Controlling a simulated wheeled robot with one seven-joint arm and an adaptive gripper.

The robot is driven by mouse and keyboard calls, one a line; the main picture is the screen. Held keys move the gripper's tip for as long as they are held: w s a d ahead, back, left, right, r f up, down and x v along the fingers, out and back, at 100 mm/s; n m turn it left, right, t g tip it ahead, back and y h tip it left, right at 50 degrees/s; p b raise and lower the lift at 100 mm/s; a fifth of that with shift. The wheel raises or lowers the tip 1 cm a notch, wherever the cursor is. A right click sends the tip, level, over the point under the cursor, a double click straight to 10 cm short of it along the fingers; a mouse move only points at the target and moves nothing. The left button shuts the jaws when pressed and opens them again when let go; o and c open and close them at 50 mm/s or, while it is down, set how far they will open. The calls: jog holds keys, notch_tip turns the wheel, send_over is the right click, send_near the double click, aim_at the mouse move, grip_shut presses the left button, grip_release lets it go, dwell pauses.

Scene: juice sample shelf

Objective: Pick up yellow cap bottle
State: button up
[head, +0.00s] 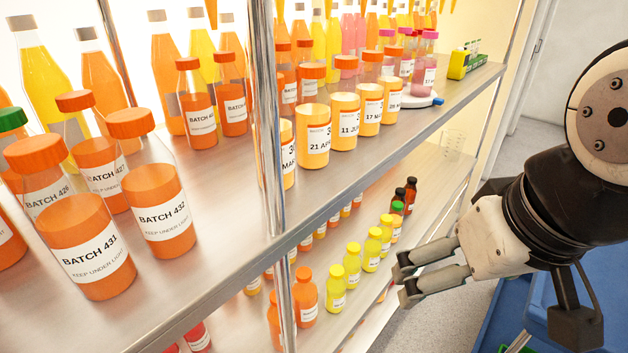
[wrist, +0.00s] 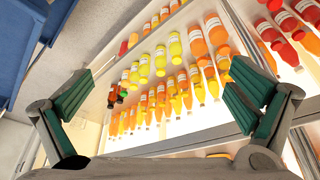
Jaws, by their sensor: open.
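Several small yellow bottles with yellow caps stand in a row on the lower shelf; the nearest yellow-capped bottle (head: 337,286) is in the lower middle of the head view, with another yellow-capped bottle (head: 352,263) behind it. The wrist view also shows yellow bottles, one yellow bottle (wrist: 175,48) near the upper middle. My gripper (head: 405,282) is open and empty, to the right of the row and apart from it. In the wrist view my gripper (wrist: 160,98) has its two green-padded fingers wide apart, with no bottle touching either.
Orange bottles (head: 306,297) stand nearer on the lower shelf (head: 318,343), with green- and dark-capped bottles farther back. The upper shelf (head: 240,215) holds crowded jars above. A metal post (head: 268,130) stands at the shelf front. A blue bin (head: 545,300) is at lower right.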

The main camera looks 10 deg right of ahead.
jog(key=c, duration=0.4)
jog(key=shift+w+f, duration=0.2)
jog(key=shift+w, duration=0.15)
jog(key=c, duration=0.3)
jog(key=n+g+y+b, duration=0.3)
jog(key=n+y+b, duration=0.1)
jog(key=n+b, duration=1.15)
send_over(352, 264)
jog(key=d+b, duration=0.2)
jog(key=d, duration=0.3)
notch_tip(352, 264, down, 29)
jog(key=m, duration=0.1)
jog(key=x, duration=0.4)
jog(key=b+x, duration=0.1)
jog(key=x, duration=0.3)
jog(key=shift+w+d, duration=0.2)
jog(key=shift+w, duration=0.05)
jog(key=shift+w+b+x, duration=0.15)
jog(key=shift+b+x, duration=0.2)
jog(key=shift+x, duration=1.1)
jog(key=shift+w+b+x, duration=0.2)
jog(key=shift+b+x, duration=0.1)
jog(key=shift+x, duration=1.15)
